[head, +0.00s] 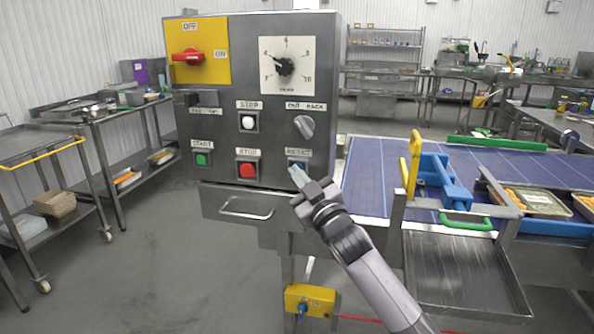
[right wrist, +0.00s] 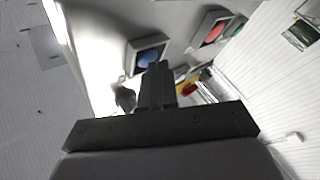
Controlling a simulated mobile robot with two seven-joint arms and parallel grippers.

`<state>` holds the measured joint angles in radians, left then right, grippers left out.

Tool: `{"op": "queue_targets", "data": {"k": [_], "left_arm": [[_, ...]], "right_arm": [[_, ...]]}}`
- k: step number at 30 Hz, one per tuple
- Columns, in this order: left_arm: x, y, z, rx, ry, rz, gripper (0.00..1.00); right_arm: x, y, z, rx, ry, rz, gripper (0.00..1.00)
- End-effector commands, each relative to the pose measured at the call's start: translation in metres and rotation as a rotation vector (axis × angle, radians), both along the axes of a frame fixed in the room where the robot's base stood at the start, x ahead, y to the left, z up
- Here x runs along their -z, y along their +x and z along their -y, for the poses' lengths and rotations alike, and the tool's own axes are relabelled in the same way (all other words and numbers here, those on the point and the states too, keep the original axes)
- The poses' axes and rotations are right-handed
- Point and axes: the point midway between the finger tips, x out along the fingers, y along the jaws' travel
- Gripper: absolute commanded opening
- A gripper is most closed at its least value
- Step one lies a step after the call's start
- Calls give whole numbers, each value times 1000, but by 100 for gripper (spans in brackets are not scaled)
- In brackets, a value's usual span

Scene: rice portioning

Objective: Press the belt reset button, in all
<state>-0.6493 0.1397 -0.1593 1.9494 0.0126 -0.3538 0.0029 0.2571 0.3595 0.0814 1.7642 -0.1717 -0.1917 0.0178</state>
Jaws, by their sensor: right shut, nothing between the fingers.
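The grey control box (head: 273,200) stands upright in front of me. My left gripper is not in view.
The panel also has a red stop button (head: 247,170), a green start button (head: 202,159), a white button (head: 249,121), a dial (head: 286,67) and a red switch (head: 187,55). A blue belt (head: 375,175) with a yellow handle (head: 411,165) lies right. Carts stand left.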

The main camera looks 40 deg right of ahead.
Motion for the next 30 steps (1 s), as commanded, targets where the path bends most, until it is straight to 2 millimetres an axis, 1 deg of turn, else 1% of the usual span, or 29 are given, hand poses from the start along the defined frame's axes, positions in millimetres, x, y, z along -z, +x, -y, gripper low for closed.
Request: {"op": "queue_targets", "data": {"k": [11, 21, 30], "left_arm": [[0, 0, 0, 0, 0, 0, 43], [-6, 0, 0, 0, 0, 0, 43], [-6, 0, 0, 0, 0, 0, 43]], "right_arm": [[0, 0, 0, 1, 0, 0, 0], [0, -10, -11, 1, 1, 0, 0], [0, -11, -13, 1, -1, 0, 0]]}}
